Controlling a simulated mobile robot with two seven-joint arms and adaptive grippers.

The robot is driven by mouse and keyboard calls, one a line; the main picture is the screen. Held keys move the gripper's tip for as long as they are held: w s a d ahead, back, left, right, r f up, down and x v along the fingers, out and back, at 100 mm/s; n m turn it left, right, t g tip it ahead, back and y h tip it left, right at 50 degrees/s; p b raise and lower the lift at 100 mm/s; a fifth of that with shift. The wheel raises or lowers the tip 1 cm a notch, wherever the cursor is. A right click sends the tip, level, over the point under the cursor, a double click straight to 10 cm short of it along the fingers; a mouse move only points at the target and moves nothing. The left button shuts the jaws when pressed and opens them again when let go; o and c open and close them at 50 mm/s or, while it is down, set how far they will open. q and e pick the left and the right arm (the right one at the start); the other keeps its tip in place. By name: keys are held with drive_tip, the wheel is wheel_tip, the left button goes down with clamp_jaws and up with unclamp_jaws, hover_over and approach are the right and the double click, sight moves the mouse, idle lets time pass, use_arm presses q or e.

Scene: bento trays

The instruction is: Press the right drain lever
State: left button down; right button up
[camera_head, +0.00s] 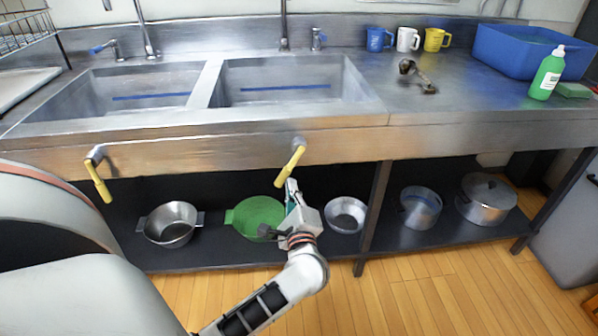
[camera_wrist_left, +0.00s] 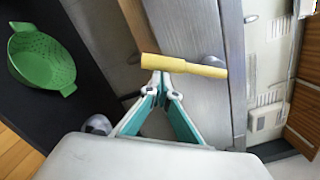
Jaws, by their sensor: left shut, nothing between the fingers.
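The right drain lever (camera_head: 289,167) is a yellow handle on a metal mount at the front of the sink counter, below the right basin. It slants down and to the left in the head view. In the left wrist view the lever (camera_wrist_left: 185,66) lies across the picture just beyond my fingertips. My left gripper (camera_head: 291,187) is shut and empty, just below the lever's lower end. In the left wrist view the fingertips (camera_wrist_left: 166,82) meet close to the yellow handle; I cannot tell whether they touch it. My right gripper is not in view.
The left drain lever (camera_head: 98,180) hangs below the left basin. The lower shelf holds a green colander (camera_head: 258,214), a steel pan (camera_head: 172,222), a steel bowl (camera_head: 345,214) and pots. A table leg (camera_head: 374,215) stands to the right. The counter holds mugs, a blue tub (camera_head: 520,55) and a green bottle (camera_head: 547,73).

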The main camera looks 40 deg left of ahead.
sight(280, 181)
use_arm(q)
drive_tip(key=s+a+r+m+p, duration=0.1)
drive_tip(key=m, duration=0.1)
drive_tip(key=s+a+r+m+p, duration=0.1)
drive_tip(key=shift+r+m+t, duration=0.2)
drive_tip(key=shift+m+t, duration=0.1)
drive_tip(key=shift+m, duration=0.1)
drive_tip(key=s+r+m+p, duration=0.1)
drive_tip(key=a+r+m+p, duration=0.1)
drive_tip(key=m, duration=0.1)
drive_tip(key=s+a+r+m+p, duration=0.1)
drive_tip(key=m+p, duration=0.1)
drive_tip(key=shift+s+r, duration=0.1)
drive_tip(key=shift+s, duration=0.2)
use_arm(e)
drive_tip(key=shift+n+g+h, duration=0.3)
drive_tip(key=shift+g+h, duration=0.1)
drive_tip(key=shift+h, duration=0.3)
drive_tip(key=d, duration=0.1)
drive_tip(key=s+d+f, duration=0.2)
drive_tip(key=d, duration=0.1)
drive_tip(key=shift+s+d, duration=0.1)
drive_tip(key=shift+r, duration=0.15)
